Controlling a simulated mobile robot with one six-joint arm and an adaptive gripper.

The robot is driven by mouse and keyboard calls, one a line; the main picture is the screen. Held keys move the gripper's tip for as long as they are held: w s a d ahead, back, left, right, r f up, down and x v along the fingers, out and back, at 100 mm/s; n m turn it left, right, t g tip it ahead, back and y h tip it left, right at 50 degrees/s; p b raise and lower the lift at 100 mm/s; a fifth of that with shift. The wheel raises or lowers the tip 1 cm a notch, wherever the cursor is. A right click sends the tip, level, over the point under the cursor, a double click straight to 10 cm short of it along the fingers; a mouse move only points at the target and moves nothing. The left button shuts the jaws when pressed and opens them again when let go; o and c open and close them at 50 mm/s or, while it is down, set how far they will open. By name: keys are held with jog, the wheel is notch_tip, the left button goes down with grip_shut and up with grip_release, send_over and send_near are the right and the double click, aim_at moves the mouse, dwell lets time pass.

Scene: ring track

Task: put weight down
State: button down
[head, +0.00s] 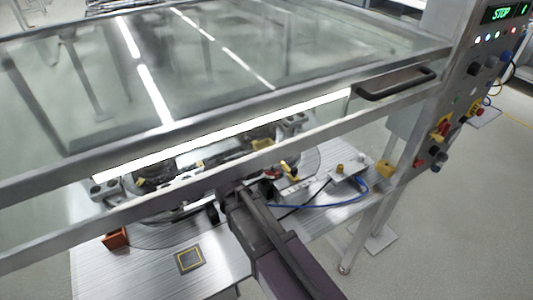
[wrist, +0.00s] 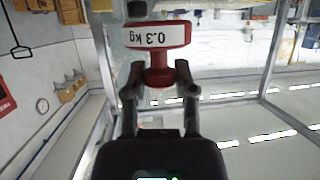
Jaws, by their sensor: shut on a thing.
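The red weight (wrist: 158,36) has a white label reading "0.3 kg", which appears upside down in the wrist view. My gripper (wrist: 159,76) is shut on the narrower red part of the weight, with one finger on each side. In the head view my arm reaches under the front bar of the glass cover; the fingertips and the weight cannot be made out there. A dark square pad with a yellow outline (head: 190,260) lies on the ribbed metal table, left of my arm, with nothing on it.
A tilted glass cover (head: 220,70) with a metal frame hangs over the ring track. An orange-brown block (head: 116,239) sits at the table's left. A blue cable (head: 340,203) crosses the right side.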

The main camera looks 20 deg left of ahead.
jog(key=w+a, duration=0.2)
jog(key=w, duration=0.2)
jog(key=w+a+f+b, duration=0.1)
jog(key=w+a, duration=0.1)
jog(key=w, duration=0.3)
jog(key=w+a, duration=0.2)
jog(key=w, duration=0.2)
jog(key=shift+w+a+f, duration=0.15)
jog(key=shift+f, duration=0.05)
jog(key=shift+a, duration=0.1)
jog(key=shift+w+a, duration=0.15)
jog(key=shift+w, duration=0.15)
jog(key=shift+w+a+f+b, duration=0.1)
jog(key=shift+w+f+b, duration=0.05)
jog(key=shift+f+b, duration=0.4)
jog(key=shift+w+f+b, duration=0.15)
jog(key=shift+f+b, duration=0.3)
jog(key=shift+b, duration=0.15)
jog(key=shift+f+b, duration=0.8)
jog(key=shift+b, duration=0.05)
jog(key=shift+f, duration=0.2)
jog(key=shift+c, duration=2.1)
grip_release()
jog(key=shift+r, duration=0.25)
